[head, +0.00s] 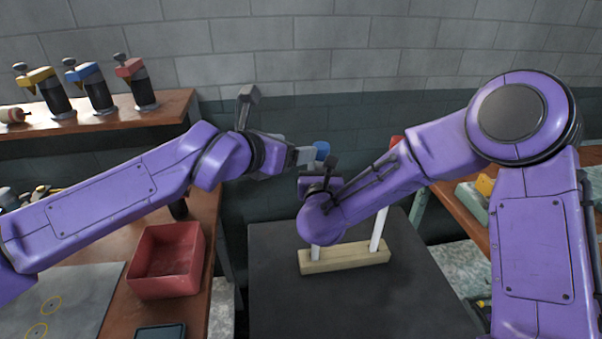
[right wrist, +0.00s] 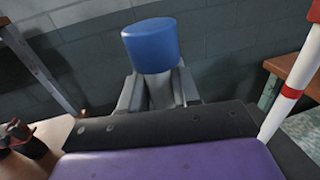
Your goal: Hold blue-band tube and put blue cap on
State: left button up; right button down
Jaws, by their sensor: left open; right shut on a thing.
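The blue cap (head: 322,150) sits at the top of the blue-band tube's place, just right of my left gripper (head: 303,155), whose jaws are open beside it. In the right wrist view the blue cap (right wrist: 150,45) stands upright just above my right gripper (right wrist: 158,92), which is shut on a pale upright piece, seemingly the blue-band tube. The tube's lower end (head: 316,252) shows in the wooden block (head: 345,262). My right arm hides its middle, and no blue band shows. I cannot tell how fully the cap is seated.
A white tube (head: 378,230) with a red cap (head: 396,142) stands in the same block to the right; its red band shows in the right wrist view (right wrist: 291,88). A red bin (head: 140,288) sits on the left bench. The dark table around the block is clear.

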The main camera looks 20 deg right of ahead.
dwell(0.3)
jog(key=c, duration=0.7)
grip_release()
jog(key=shift+c, duration=0.2)
